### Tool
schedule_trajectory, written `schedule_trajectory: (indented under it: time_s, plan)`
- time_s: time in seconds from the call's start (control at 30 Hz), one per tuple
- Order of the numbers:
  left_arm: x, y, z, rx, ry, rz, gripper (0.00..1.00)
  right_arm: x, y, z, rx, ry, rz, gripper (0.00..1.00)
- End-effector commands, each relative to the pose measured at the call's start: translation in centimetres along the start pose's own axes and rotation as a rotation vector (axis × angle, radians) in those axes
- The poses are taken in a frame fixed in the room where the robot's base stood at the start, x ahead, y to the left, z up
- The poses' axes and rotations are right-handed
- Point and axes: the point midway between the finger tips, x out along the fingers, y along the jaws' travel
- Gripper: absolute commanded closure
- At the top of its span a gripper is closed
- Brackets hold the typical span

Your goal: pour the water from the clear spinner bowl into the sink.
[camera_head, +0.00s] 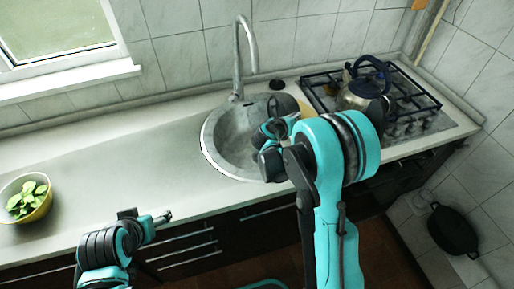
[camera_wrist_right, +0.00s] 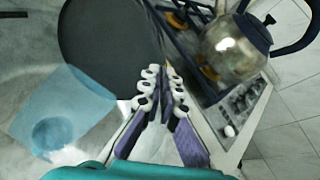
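A pale blue see-through shape (camera_wrist_right: 65,110) lies at the left of the right wrist view, with a darker circle inside it. It may be the clear spinner bowl, but I cannot tell, nor whether it holds water. The grey round sink (camera_head: 218,150) is set in the counter, partly hidden by my right arm. My right gripper (camera_head: 272,132) is over the sink's right side. In the wrist view its fingertips (camera_wrist_right: 160,78) are brought together, with nothing clearly between them. My left gripper (camera_head: 160,217) is at the counter's front edge, well left of the sink.
A tall faucet (camera_head: 238,60) rises behind the sink. A kettle (camera_head: 360,90) stands on the gas hob (camera_head: 420,105) to the right. A bowl (camera_head: 38,212) of green leaves is at the far left. A dark round surface (camera_wrist_right: 105,40) fills the wrist view's top. The counter between is clear.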

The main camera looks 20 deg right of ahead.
Motion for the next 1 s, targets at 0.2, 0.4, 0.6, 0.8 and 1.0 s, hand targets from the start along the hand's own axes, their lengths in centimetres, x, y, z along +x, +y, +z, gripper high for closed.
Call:
schedule_trajectory:
  time_s: [0.2,0.4,0.6,0.8,1.0]
  plan:
    - [0.3,0.0,0.2,0.0,0.0,0.0,0.29,-0.4,0.1,0.1,-0.005,-0.023,-0.01,1.0]
    - [0.5,0.0,0.4,0.0,0.0,0.0,0.29,-0.8,0.1,0.1,-0.009,-0.042,-0.019,1.0]
    - [0.8,0.0,0.6,0.0,0.0,0.0,0.29,-1.3,0.2,0.2,-0.012,-0.062,-0.028,1.0]
    - [1.1,0.0,0.8,0.0,0.0,0.0,0.29,-1.7,0.2,0.3,-0.016,-0.082,-0.037,1.0]
    - [1.3,0.0,0.9,0.0,0.0,0.0,0.29,-2.2,0.3,0.3,-0.019,-0.102,-0.046,1.0]
